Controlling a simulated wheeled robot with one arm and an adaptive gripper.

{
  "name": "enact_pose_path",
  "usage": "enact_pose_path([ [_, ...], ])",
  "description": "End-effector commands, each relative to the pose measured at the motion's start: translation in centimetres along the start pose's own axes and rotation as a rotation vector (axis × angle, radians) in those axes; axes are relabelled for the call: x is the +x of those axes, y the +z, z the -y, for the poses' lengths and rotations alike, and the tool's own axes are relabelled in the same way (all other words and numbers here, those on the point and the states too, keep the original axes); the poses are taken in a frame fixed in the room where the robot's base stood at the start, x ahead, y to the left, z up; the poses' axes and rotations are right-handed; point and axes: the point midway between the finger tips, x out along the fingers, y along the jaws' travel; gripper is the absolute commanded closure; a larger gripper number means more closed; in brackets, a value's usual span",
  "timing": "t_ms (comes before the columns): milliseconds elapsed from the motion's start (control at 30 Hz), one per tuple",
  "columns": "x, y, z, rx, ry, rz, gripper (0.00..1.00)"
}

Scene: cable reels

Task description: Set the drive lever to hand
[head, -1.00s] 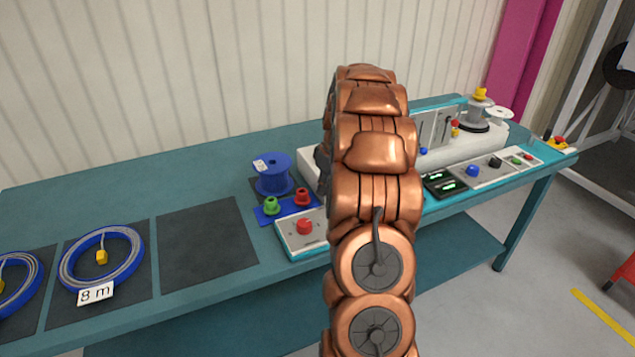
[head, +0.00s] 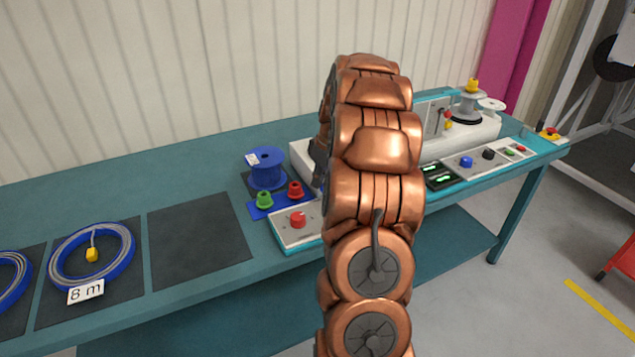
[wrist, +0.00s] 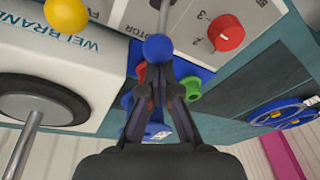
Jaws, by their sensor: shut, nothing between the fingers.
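The lever with a blue ball knob (wrist: 158,47) on a thin metal rod shows in the wrist view, beside a panel marked "MOTOR" (wrist: 140,24). I cannot tell which mark the lever stands at, and no "hand" mark is readable. My gripper (wrist: 160,72) is shut and empty, its fingertips right by the blue knob. I cannot tell whether they touch it. In the head view my copper arm hides the gripper and this lever.
A red dial (wrist: 226,33) and a yellow knob (wrist: 66,14) flank the lever. A blue spool (head: 267,168), a green cone (head: 264,199) and a red cone (head: 295,190) stand left of my arm. The dark mat (head: 198,240) is empty.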

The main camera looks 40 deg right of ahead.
Motion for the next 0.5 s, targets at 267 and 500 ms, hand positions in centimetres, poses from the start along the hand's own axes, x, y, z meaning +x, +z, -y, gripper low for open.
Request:
enact_pose_path([
  [267,0.18,0.37,0.31,-0.006,0.013,-0.028,1.00],
  [500,-0.05,0.85,0.64,-0.018,0.054,-0.092,1.00],
])
